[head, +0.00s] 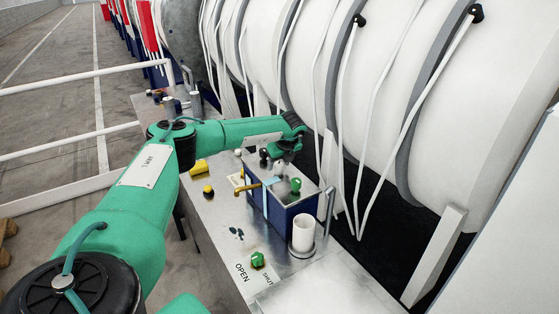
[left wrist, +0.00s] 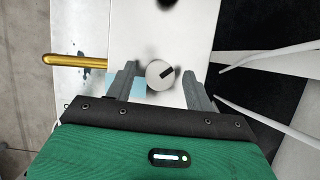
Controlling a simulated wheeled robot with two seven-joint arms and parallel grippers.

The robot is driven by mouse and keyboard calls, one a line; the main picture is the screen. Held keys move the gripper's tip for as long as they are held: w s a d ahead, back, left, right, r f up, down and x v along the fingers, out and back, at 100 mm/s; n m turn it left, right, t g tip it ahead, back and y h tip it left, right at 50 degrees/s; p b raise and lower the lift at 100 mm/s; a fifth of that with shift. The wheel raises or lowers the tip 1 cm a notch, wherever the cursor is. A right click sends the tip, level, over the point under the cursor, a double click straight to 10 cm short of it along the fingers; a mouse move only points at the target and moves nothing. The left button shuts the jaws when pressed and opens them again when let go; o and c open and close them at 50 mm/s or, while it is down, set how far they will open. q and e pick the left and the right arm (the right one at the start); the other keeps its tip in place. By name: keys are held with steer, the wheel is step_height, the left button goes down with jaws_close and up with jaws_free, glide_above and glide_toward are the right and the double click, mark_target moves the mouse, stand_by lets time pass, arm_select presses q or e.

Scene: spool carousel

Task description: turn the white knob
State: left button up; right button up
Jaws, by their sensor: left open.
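The white knob (left wrist: 160,75), round and pale with a dark pointer mark, sits on a light panel in the left wrist view. My left gripper (left wrist: 158,72) is open, with one finger on each side of the knob and a gap showing on both sides. In the head view my left gripper (head: 284,155) points down over the far part of a blue-sided box (head: 280,205) with a metal top. There the gripper and the box's fittings crowd together, and I cannot make out the white knob clearly. My right gripper is not in view.
A brass handle (head: 248,187) sticks out from the box; it also shows in the left wrist view (left wrist: 75,61). A green knob (head: 295,184), a black knob (head: 264,153) and a white cup (head: 303,232) are close by. Large white spools (head: 400,80) with hanging cords stand behind.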

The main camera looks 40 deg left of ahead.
arm_select(q)
steer(key=shift+f, duration=0.1)
steer(key=c, duration=1)
steer(key=shift+m, duration=0.3)
